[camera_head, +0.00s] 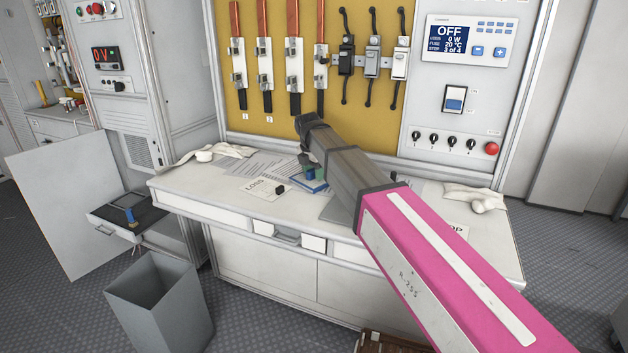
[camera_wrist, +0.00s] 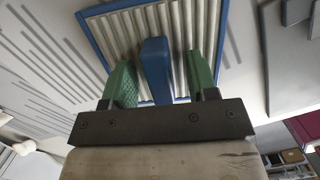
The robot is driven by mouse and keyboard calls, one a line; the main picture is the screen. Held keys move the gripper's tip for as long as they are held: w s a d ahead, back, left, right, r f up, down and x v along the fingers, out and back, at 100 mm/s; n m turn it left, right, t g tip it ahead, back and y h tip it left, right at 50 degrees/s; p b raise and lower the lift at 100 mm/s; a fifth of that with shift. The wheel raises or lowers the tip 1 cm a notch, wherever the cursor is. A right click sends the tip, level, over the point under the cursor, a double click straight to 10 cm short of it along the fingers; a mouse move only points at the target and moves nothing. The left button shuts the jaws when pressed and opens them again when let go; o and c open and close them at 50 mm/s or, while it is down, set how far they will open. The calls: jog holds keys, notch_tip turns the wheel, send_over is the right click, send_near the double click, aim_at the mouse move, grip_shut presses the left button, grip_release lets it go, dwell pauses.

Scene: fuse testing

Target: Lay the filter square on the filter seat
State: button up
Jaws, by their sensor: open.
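The filter square (camera_wrist: 97,32) has a blue frame, pale pleats and a blue upright handle (camera_wrist: 156,68). It lies on the white tabletop, and a little of its blue (camera_head: 318,186) shows beyond my arm in the head view. My gripper (camera_wrist: 165,82) is open, with its green fingers on either side of the handle. Narrow gaps seem to show between handle and fingers. In the head view my gripper (camera_head: 310,174) is low over the table, mostly hidden by my arm. I cannot identify the filter seat for certain in either view.
The white bench (camera_head: 190,186) carries printed sheets (camera_head: 245,166), a LOAD card (camera_head: 262,188), and white gloves at both ends. Behind it stands a yellow fuse panel (camera_head: 375,133). A grey bin (camera_head: 160,305) stands on the floor at left. Grey flat pieces (camera_wrist: 285,70) lie right of the filter.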

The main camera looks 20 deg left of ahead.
grip_shut()
